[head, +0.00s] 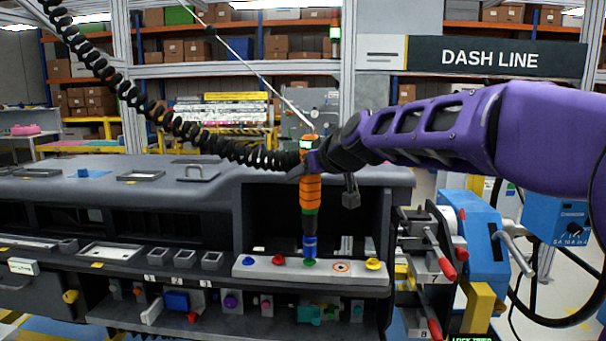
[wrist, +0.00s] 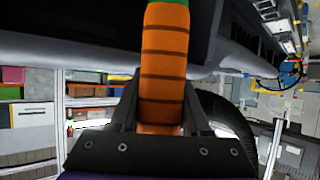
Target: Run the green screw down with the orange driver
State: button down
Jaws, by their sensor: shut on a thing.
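The orange driver (head: 311,192) hangs upright with its blue lower end (head: 310,246) right at the green screw (head: 309,263). Whether the bit is seated in the screw head cannot be told. The screw stands in the light grey strip (head: 340,270), partly hidden by the driver. My gripper (head: 311,160) is shut on the upper part of the driver. In the wrist view the ridged orange body (wrist: 163,65) runs between my two fingers (wrist: 160,115).
Blue, red and yellow screws (head: 372,264) and an orange-ringed hole (head: 341,267) share the strip. A black coiled hose (head: 160,112) and a thin cable (head: 262,75) run up left from the driver. The dashboard (head: 120,180) extends left; blue equipment with red handles (head: 470,245) stands right.

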jog(key=shift+d+f+b, duration=0.1)
jog(key=shift+f+b, duration=0.75)
jog(key=shift+b, duration=0.15)
dwell(1.8)
jog(key=shift+f, duration=0.5)
dwell(2.0)
dwell(0.6)
notch_tip(320, 180, up, 6)
jog(key=p, duration=0.3)
jog(key=shift+r, duration=0.2)
dwell(0.5)
jog(key=shift+s, duration=0.1)
